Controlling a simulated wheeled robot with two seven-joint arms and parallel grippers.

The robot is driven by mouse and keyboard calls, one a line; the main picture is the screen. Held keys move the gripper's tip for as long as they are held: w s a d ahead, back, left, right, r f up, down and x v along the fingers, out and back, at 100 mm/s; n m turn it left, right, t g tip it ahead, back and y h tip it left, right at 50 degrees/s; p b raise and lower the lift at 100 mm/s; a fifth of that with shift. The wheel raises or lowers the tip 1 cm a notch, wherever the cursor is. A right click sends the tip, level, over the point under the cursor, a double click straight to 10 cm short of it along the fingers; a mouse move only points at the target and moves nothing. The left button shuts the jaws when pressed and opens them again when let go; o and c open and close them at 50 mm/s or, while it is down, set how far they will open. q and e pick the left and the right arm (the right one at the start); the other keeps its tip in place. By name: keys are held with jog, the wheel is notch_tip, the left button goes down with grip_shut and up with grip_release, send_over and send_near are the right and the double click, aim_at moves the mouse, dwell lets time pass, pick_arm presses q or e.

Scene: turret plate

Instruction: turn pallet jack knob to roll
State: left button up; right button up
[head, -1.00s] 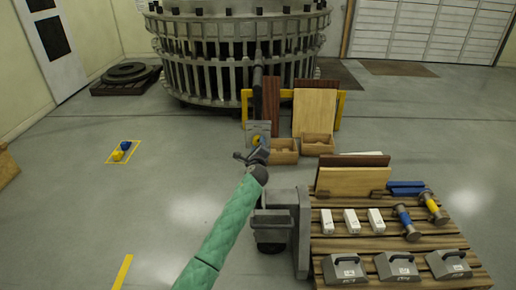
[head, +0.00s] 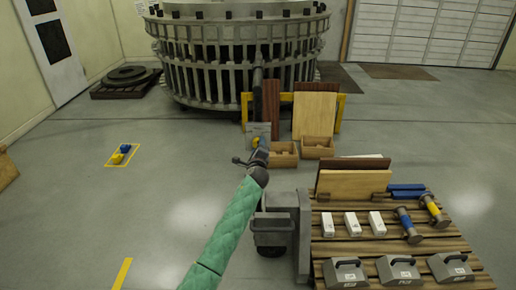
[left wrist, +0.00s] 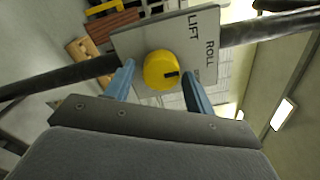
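In the left wrist view the yellow round knob (left wrist: 160,70) sits on a grey plate (left wrist: 135,42) lettered LIFT and ROLL, with a third label mostly hidden by a finger. The knob's black mark points right in the picture, toward that partly hidden label and below ROLL. My left gripper (left wrist: 158,72) is open, with one blue-grey finger on each side of the knob; I cannot tell whether they touch it. In the head view my left gripper (head: 258,157) is small and dark in front of the plate (head: 262,129). My right gripper is not in view.
Dark bars run beside the plate in the left wrist view. In the head view the grey pallet jack body (head: 273,228) stands beside a wooden pallet (head: 345,248) loaded with boards, white boxes and grey weights. Two wooden bins (head: 317,150) stand behind.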

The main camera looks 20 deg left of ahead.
pick_arm(q)
jog(key=shift+o, duration=0.4)
jog(key=b+v, duration=0.1)
jog(key=v, duration=0.6)
jog(key=shift+s, duration=0.4)
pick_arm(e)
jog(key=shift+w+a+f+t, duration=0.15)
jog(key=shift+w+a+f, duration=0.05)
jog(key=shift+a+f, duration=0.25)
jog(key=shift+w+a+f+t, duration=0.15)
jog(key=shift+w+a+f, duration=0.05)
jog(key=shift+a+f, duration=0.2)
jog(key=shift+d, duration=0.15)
